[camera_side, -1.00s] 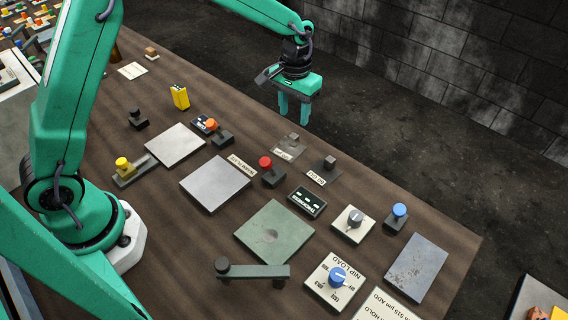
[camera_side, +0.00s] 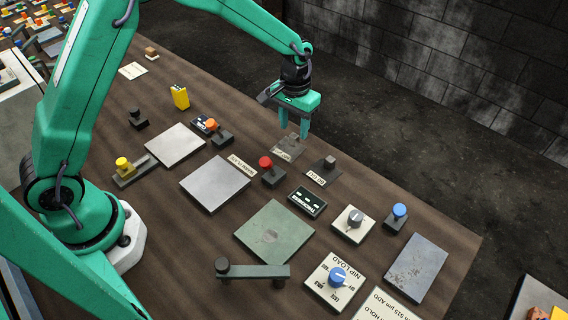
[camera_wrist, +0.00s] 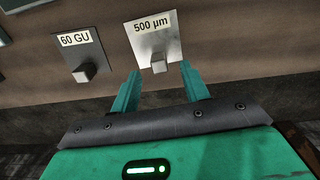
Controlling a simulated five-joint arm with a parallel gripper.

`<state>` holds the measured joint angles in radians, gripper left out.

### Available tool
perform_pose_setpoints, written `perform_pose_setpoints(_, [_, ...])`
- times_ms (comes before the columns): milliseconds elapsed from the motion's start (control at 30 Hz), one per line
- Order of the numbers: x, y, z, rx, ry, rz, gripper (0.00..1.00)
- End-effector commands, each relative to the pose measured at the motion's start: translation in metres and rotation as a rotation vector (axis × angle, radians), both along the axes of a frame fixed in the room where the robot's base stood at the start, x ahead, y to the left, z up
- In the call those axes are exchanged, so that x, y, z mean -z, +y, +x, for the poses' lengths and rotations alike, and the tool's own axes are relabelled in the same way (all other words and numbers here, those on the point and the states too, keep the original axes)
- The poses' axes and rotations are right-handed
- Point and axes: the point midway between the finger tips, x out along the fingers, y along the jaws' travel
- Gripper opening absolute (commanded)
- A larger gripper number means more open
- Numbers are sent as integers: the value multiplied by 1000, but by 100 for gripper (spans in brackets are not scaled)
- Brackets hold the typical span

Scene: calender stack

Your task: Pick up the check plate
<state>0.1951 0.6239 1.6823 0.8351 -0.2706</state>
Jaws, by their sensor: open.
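A light metal plate labelled "500 µm" (camera_wrist: 172,40), which I take for the check plate, has a small grey block knob (camera_wrist: 158,62) on it. It lies near the table's far edge in the side view (camera_side: 286,151). A darker plate labelled "60 GU" (camera_wrist: 88,50) with a similar knob is to its left in the wrist view; it also shows in the side view (camera_side: 321,173). My gripper (camera_wrist: 161,70) is open and empty, pointing down. In the wrist view its fingertips lie either side of the 500 µm knob. In the side view my gripper (camera_side: 294,131) overlaps the plate's far part; contact is not clear.
A red-knobbed block (camera_side: 272,172) and a black display box (camera_side: 307,202) stand close by. Large grey, green (camera_side: 262,245) and rusty plates (camera_side: 415,268) and dials lie nearer. The table's far edge is just beyond the plate.

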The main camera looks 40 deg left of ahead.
Motion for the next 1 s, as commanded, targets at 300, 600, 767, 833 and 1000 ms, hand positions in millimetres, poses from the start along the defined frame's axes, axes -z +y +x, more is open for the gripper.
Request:
perform_pose_setpoints(300, [33,-1,-1,0,2,1,45])
perform_pose_setpoints(600, [36,-1,-1,0,0,0,45])
perform_pose_setpoints(767, [36,-1,-1,0,0,0,45])
perform_pose_setpoints(833, [35,-1,-1,0,0,0,45])
perform_pose_setpoints(1000, [35,-1,-1,0,0,0,20])
